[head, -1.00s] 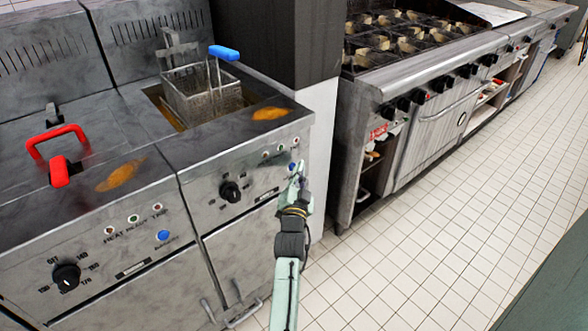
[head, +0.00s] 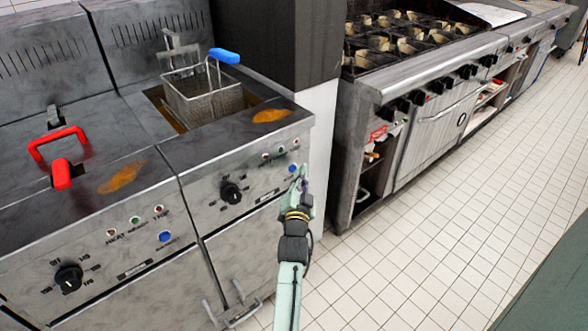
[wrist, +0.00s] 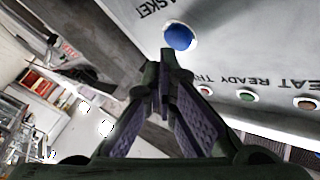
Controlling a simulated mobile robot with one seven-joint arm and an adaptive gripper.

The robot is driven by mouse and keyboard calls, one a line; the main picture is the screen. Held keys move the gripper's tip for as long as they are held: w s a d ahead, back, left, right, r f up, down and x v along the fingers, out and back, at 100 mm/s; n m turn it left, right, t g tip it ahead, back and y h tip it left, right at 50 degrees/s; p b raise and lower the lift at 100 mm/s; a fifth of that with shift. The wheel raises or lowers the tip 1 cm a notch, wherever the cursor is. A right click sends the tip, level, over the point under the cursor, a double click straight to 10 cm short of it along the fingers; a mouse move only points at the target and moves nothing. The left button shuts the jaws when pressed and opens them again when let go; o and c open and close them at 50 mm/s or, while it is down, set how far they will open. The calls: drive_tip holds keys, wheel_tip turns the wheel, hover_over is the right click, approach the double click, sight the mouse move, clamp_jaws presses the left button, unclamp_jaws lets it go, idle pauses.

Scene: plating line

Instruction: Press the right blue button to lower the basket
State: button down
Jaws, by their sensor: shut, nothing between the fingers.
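The right blue button (head: 293,168) is on the front panel of the right fryer, near its right edge. In the wrist view the button (wrist: 178,37) is round and stands out just beyond my fingertips. My gripper (head: 304,173) is shut and empty, close to the panel just right of the button; a small gap seems to show in the wrist view (wrist: 164,60). The wire basket (head: 205,98) with a blue handle (head: 223,55) hangs raised over the right fryer's well.
The left fryer has its own blue button (head: 165,236), a black knob (head: 68,277) and a red handle (head: 57,145). The right fryer's knob (head: 230,191) is left of my gripper. A stove (head: 430,90) stands to the right, with clear tiled floor (head: 450,230) before it.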

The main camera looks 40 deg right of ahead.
drive_tip(key=shift+s+d+b, duration=0.15)
drive_tip(key=shift+s+b, duration=0.7)
drive_tip(key=shift+s, duration=0.6)
drive_tip(key=shift+s+d+b, duration=0.1)
drive_tip(key=shift+s+b, duration=0.7)
drive_tip(key=shift+s, duration=0.65)
idle(1.8)
